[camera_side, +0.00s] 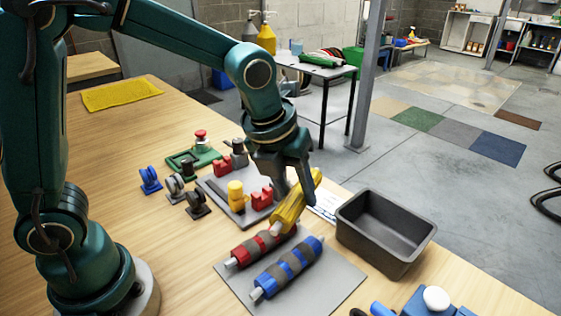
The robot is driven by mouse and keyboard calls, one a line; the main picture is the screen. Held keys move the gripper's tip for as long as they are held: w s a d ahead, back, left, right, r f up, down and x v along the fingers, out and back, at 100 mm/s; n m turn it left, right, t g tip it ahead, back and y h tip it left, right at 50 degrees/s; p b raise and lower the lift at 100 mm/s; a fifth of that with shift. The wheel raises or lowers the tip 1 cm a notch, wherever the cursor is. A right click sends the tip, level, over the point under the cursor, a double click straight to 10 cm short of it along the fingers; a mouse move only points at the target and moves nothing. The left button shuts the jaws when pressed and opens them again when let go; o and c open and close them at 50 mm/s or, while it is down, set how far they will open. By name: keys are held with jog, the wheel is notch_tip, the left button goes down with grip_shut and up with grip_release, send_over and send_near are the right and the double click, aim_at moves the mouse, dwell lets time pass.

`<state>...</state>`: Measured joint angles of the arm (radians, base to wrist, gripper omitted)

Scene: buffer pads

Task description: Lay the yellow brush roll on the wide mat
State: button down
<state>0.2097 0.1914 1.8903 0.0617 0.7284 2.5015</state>
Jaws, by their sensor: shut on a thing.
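The yellow brush roll (292,208) is in my gripper (298,187), which is shut on it. The roll slants in the picture, its near end low and left, close to the red roll's far end. I cannot tell whether they touch. A wide grey mat (338,285) lies on the table below. On it a red roll (262,246) with dark bands and a blue roll (287,267) with dark bands lie side by side. Bare mat shows to the right of the blue roll. My fingers partly hide the yellow roll's middle.
A dark open bin (385,232) stands right of the roll. A grey plate (215,190) with red blocks and a yellow cylinder (236,195) is to the left. Small wheeled parts (174,187) stand beside it. Blue parts (428,303) are at front right.

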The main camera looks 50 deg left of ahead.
jog(key=s+d+f+m, duration=0.2)
jog(key=s+d+m, duration=0.25)
jog(key=d, duration=0.55)
send_over(321, 295)
jog(key=s, duration=0.1)
jog(key=shift+s+a+f, duration=0.1)
jog(key=shift+f, duration=2.9)
jog(key=shift+f, duration=1.1)
jog(key=shift+c, duration=1.8)
grip_release()
